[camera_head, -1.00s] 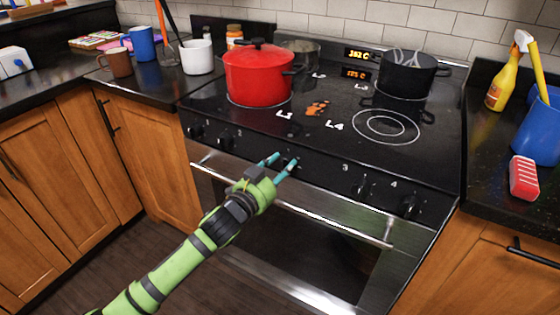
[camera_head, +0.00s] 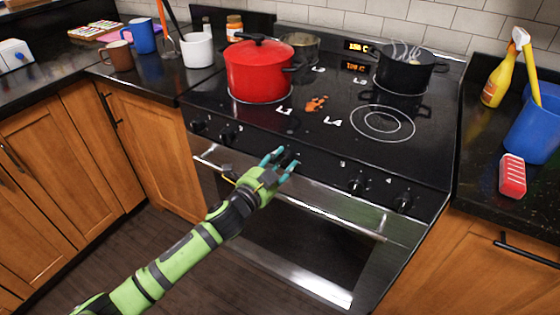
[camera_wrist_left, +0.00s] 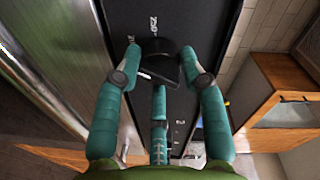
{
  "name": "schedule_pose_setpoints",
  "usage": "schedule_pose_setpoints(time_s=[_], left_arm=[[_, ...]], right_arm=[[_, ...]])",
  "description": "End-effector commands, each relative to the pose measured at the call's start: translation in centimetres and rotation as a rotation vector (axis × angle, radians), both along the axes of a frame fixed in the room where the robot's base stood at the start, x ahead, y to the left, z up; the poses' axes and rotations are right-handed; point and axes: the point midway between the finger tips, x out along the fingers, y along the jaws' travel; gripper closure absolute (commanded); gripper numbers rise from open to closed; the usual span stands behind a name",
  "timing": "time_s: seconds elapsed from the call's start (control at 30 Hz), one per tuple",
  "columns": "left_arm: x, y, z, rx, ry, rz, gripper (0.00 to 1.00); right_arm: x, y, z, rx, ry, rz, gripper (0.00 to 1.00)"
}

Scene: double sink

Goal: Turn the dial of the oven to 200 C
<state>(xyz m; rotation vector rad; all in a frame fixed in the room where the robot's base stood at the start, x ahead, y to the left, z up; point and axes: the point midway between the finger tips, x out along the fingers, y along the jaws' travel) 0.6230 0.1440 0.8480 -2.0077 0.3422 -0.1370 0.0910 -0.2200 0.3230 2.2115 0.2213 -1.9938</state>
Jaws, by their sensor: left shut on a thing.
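The oven (camera_head: 300,250) has a black control panel with several knobs and a steel handle. The black oven dial (camera_head: 289,157) sits mid-panel, between the knobs marked 2 and 3. My left gripper (camera_head: 279,158) is at this dial, its teal fingers around it. In the left wrist view the dial (camera_wrist_left: 160,48) is between the fingertips of my left gripper (camera_wrist_left: 161,60), which is shut on it. A white mark that looks like 250 shows beside the dial there. The dial's exact setting is hidden. My right gripper is not in view.
A red pot (camera_head: 259,70) and a steaming black pot (camera_head: 405,70) stand on the cooktop. Two orange displays (camera_head: 356,56) are at the back; their digits are too small to read surely. The oven handle (camera_head: 310,207) runs below the dial.

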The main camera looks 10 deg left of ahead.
Motion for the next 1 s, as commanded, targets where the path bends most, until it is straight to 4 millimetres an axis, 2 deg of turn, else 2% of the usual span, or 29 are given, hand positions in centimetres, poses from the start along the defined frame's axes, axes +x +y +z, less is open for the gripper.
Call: schedule_pose_setpoints(time_s=[0.03,0.37,0.4,0.43,0.8,1.0], left_arm=[[0.1,-0.3,0.7,-0.003,-0.016,-0.008,0.92],[0.1,-0.4,0.7,-0.003,-0.016,-0.009,0.92],[0.1,-0.4,0.8,-0.003,-0.016,-0.009,0.47],[0.1,-0.4,0.7,-0.003,-0.016,-0.009,0.35],[-0.2,-0.1,0.2,0.0,-0.005,-0.003,0.35],[-2.4,0.7,0.2,0.001,-0.003,-0.003,0.35]], right_arm=[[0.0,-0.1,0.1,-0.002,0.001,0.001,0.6],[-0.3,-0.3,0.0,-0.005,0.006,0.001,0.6],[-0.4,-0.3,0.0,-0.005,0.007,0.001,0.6],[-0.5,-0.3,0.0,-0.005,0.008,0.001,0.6],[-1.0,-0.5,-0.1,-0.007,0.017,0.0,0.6],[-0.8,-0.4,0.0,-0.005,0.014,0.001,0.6]])
